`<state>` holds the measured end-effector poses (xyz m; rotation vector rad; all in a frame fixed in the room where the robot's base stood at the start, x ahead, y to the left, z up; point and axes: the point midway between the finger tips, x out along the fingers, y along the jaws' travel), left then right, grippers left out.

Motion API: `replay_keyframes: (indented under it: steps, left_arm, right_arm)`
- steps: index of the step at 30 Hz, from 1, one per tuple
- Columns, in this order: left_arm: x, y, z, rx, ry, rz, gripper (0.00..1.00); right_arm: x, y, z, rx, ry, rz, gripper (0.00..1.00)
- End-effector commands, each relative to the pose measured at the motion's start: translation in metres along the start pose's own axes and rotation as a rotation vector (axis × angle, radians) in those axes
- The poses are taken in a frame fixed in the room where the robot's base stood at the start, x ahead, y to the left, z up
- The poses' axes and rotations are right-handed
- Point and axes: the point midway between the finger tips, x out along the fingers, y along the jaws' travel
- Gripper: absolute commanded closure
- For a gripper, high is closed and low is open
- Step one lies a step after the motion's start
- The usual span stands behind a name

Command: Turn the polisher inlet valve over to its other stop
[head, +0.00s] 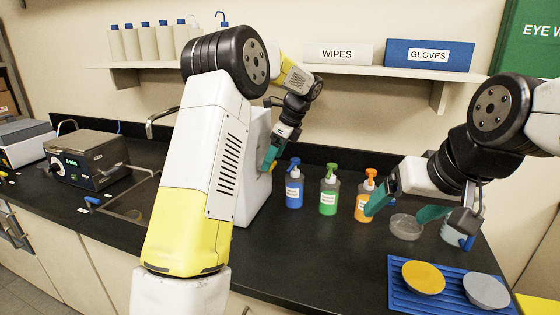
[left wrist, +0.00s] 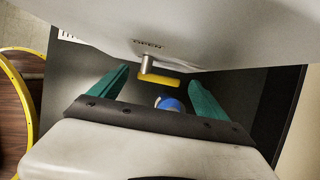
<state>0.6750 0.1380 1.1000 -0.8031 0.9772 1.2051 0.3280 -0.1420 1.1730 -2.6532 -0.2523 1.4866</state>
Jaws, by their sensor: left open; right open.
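The inlet valve shows in the left wrist view as a yellow lever (left wrist: 160,80) on a short metal stem. My left gripper (left wrist: 158,88) is open, with one green finger on each side of the lever and visible gaps to both. In the head view the white polisher housing (head: 256,185) is partly hidden behind my left arm, and the lever is hard to make out there. My right gripper (head: 396,212) is open and empty at the right.
Blue, green and orange pump bottles (head: 328,194) stand right of the housing. A clear dish (head: 406,227) lies below my right gripper. A blue tray (head: 398,292) holds a yellow and a grey disc. A sink (head: 136,196) and a control box (head: 88,160) are at left.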

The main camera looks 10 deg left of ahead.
Motion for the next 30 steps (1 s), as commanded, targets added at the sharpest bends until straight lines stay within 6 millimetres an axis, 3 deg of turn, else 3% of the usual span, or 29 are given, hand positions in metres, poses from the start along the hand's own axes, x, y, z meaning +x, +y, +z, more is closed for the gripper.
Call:
replay_keyframes:
  steps: [4,13,22,23,30]
  left_arm:
    - [0.0125,0.0004,-0.0001,0.0,0.0,0.001,0.14]
    - [0.0149,0.0,-0.0004,-0.001,0.001,-0.001,0.14]
    - [0.0146,0.0,-0.0004,-0.001,0.001,-0.001,0.73]
    - [0.0146,0.0,-0.0004,-0.001,0.001,-0.001,0.76]
    - [0.0138,0.0014,-0.0002,-0.01,0.001,-0.022,0.76]
  right_arm:
    - [0.0,0.0,0.0,0.0,0.0,0.0,0.18]
    - [0.0,0.0,0.0,0.0,0.0,0.0,0.18]
    - [0.0,0.0,0.0,0.0,0.0,0.0,0.18]
    - [0.0,0.0,0.0,0.0,0.0,0.0,0.18]
    - [0.0,0.0,0.0,0.0,0.0,0.0,0.18]
